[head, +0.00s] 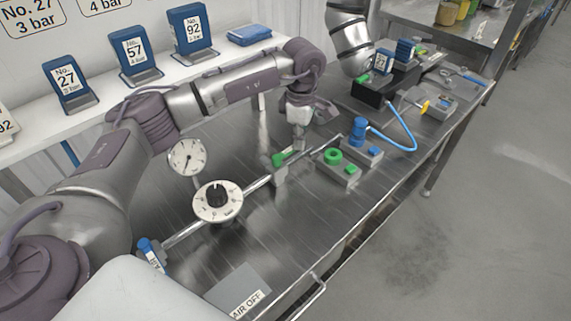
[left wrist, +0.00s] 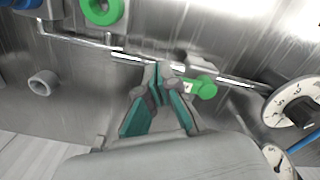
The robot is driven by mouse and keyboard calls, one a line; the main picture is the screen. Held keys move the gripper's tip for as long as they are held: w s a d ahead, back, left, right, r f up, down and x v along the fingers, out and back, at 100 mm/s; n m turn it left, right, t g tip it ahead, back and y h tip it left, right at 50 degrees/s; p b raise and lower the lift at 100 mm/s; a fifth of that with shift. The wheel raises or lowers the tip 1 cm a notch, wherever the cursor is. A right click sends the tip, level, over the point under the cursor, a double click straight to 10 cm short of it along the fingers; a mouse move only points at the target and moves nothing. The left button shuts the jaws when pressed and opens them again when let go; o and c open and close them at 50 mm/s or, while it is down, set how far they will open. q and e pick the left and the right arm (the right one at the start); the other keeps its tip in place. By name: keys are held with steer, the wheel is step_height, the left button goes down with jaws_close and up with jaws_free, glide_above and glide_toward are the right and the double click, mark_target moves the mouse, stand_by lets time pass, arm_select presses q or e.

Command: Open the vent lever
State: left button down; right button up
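The green vent lever (head: 283,157) sits on a small grey valve block on the metal pipe, in the middle of the bench. In the left wrist view the green lever (left wrist: 204,87) is right of my fingertips, with a pale tag beside it. My left gripper (head: 299,147) points down just beside the valve block in the head view. In the left wrist view its teal-padded fingers (left wrist: 158,73) come together at the tips near the pipe, with nothing seen between them. Whether the fingertips touch the valve is unclear. My right gripper does not show.
A round dial knob (head: 217,201) and a gauge (head: 187,157) stand left of the valve. A block with a green ring (head: 333,156) and a blue fitting (head: 357,131) with a blue hose are to the right. Numbered blue cards (head: 128,52) stand on the shelf behind.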

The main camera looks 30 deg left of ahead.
arm_select(q)
step_height(320, 180, up, 7)
steer(key=d+p, duration=0.1)
steer(key=p, duration=0.3)
steer(key=shift+s, duration=0.25)
steer(key=shift+f, duration=0.1)
